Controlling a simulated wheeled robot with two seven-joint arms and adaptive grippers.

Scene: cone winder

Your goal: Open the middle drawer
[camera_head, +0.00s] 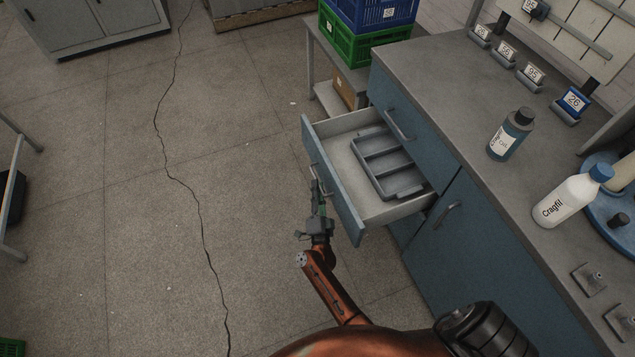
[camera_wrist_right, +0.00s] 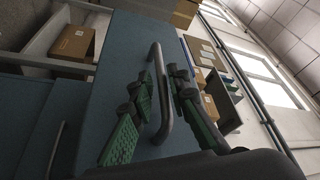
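The middle drawer (camera_head: 334,184) of the blue cabinet stands well out, below a closed upper drawer (camera_head: 420,115). A grey divided tray (camera_head: 383,165) lies inside it. My right gripper (camera_head: 319,190) is at the outer face of the drawer front, at its handle. In the right wrist view the metal handle (camera_wrist_right: 161,105) passes between the green-padded fingers of my right gripper (camera_wrist_right: 162,85). The fingers are apart, with gaps beside the bar. The drawer front (camera_wrist_right: 112,75) fills the area behind them. My left gripper is not in view.
The counter holds a dark bottle (camera_head: 508,137), a white bottle (camera_head: 570,200) and several small numbered bins. A cabinet door handle (camera_head: 447,214) is right of the drawer. Green and blue crates (camera_head: 362,42) stand behind. The cracked floor (camera_head: 230,150) on the left is clear.

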